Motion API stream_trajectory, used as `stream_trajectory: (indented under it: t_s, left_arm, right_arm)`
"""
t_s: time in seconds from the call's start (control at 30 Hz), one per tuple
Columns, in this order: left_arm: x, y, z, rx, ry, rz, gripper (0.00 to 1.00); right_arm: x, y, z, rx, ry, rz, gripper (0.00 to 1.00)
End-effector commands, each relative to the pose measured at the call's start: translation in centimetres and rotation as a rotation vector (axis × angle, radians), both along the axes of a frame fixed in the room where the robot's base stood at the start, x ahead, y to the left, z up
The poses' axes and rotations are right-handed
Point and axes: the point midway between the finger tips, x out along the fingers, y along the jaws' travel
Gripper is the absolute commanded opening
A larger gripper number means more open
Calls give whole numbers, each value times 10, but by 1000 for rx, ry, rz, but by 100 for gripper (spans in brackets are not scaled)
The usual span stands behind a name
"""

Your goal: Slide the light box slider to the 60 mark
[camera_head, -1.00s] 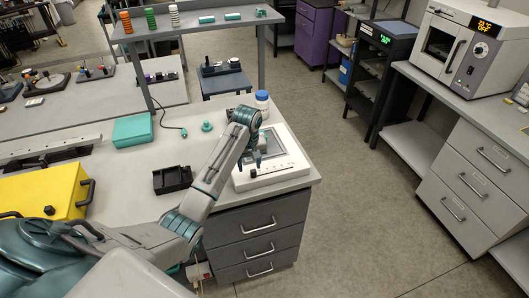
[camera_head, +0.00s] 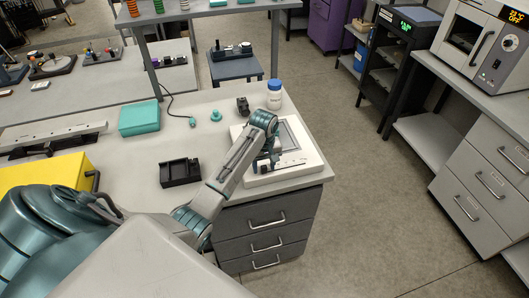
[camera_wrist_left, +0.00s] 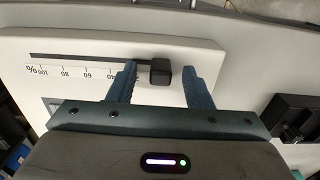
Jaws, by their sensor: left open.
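The white light box (camera_head: 311,158) stands at the right corner of the bench, with a grey panel on top. It also shows in the left wrist view (camera_wrist_left: 200,50), with a dark slider slot (camera_wrist_left: 85,59) and a percent scale whose 100, 80 and 60 marks are readable. The black slider knob (camera_wrist_left: 160,74) is at the right end of the slot, well right of the 60 mark. My left gripper (camera_wrist_left: 160,68) is open, one finger on each side of the knob, with a small gap on both sides. Its left finger hides the lower marks. My right gripper is out of view.
A white bottle with a blue cap (camera_head: 274,96) and a small black object (camera_head: 243,105) stand behind the light box. A black tray (camera_head: 181,172) and a teal box (camera_head: 139,118) lie left on the bench. Bench top between them is clear.

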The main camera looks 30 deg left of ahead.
Motion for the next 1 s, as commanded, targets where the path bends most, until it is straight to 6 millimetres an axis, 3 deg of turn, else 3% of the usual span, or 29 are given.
stream_trajectory:
  t_s: [0.37, 0.6, 1.0]
  left_arm:
    - [-3, -2, -6, 0, -1, 1, 45]
    - [-3, -2, -6, 0, -1, 0, 0]
    - [16, -19, -5, -2, -1, -1, 0]
  right_arm:
    - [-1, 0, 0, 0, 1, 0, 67]
    - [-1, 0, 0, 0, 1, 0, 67]
    - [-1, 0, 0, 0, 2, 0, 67]
